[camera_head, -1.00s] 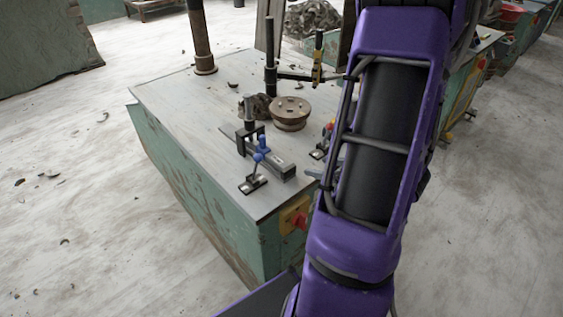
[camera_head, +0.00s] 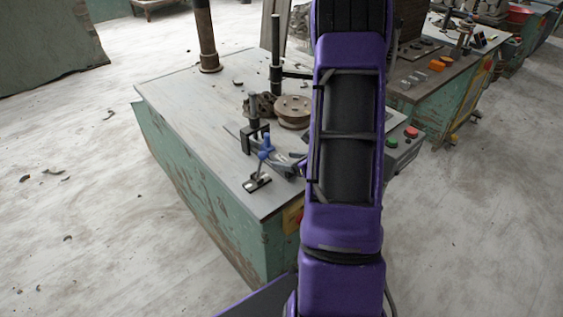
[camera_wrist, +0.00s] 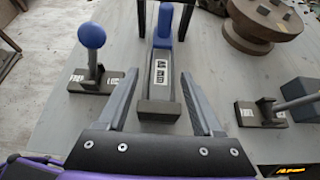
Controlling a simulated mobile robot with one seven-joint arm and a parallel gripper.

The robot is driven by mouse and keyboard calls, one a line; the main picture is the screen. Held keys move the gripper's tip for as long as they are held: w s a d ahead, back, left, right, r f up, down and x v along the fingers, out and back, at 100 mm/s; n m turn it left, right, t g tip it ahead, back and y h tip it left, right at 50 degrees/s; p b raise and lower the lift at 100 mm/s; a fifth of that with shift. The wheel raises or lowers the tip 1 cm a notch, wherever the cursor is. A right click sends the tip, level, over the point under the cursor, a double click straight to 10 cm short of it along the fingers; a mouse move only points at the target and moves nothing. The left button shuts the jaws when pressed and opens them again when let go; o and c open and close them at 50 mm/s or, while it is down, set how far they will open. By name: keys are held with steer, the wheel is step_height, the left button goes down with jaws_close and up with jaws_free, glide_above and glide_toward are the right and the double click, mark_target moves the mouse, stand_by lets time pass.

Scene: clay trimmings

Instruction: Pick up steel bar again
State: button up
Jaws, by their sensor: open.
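The steel bar (camera_wrist: 161,75), grey with a black-and-white label and a dark brown block at its near end, lies on the workbench in the wrist view. A blue part covers its far end; I cannot tell whether it is joined to the bar or only in front of it. My gripper (camera_wrist: 161,76) is open, with one finger on each side of the bar. Gaps show between the bar and both fingers. In the head view, my arm and gripper hide most of the bar.
A blue-knobbed clamp (camera_wrist: 92,60) stands just left of the bar, also seen in the head view (camera_head: 258,180). Another clamp (camera_wrist: 262,115) stands to the right. A round flanged wheel (camera_wrist: 265,20) is behind, on the workbench (camera_head: 180,110). A dark post (camera_head: 205,40) rises at the back.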

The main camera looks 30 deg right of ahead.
steer(key=shift+x, duration=0.8)
jaws_close()
steer(key=shift+d+r, duration=0.1)
stand_by(0.7)
